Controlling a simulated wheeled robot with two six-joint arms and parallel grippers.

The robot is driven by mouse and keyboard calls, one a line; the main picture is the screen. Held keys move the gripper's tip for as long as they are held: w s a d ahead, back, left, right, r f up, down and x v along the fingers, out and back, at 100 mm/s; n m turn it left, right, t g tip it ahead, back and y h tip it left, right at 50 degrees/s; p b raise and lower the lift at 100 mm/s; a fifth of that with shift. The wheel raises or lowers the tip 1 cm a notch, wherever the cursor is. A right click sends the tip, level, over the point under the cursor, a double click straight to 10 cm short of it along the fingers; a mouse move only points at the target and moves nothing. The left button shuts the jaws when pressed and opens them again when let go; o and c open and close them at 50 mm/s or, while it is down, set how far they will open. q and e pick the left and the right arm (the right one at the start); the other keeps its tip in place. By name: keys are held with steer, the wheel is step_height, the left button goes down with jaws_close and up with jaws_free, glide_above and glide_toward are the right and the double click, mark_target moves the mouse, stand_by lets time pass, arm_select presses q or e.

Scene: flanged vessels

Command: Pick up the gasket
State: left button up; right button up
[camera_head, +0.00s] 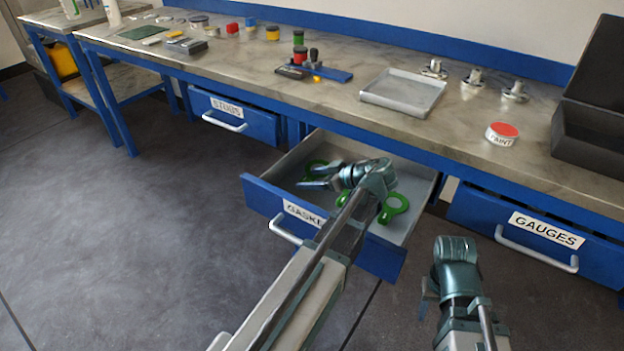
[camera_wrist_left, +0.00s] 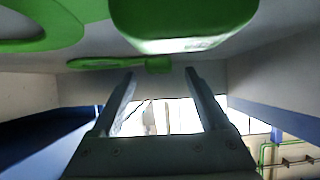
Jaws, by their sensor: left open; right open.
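Several green gaskets lie in the open drawer labelled as gaskets: one gasket (camera_head: 397,205) at the right, a green piece partly hidden by my arm, and another gasket (camera_head: 317,164) at the back left by the fingers. My left gripper (camera_head: 310,177) is inside the drawer, open and empty. In the left wrist view a flat green gasket (camera_wrist_left: 110,64) with a tab (camera_wrist_left: 158,64) lies beyond the left gripper (camera_wrist_left: 158,76), its tab between the fingertips in the picture; contact cannot be told. Another green ring (camera_wrist_left: 45,30) is closer. My right gripper (camera_head: 428,293) is open and empty, low in front of the gauges drawer.
The gasket drawer (camera_head: 376,258) stands pulled out, its walls close around my left gripper. The studs drawer (camera_head: 235,118) and gauges drawer (camera_head: 540,232) flank it. The floor left is clear.

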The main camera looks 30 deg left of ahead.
arm_select(q)
steer(key=shift+x, duration=0.85)
jaws_close()
steer(key=shift+r, duration=0.15)
step_height(320, 180, up, 10)
steer(key=p, duration=1)
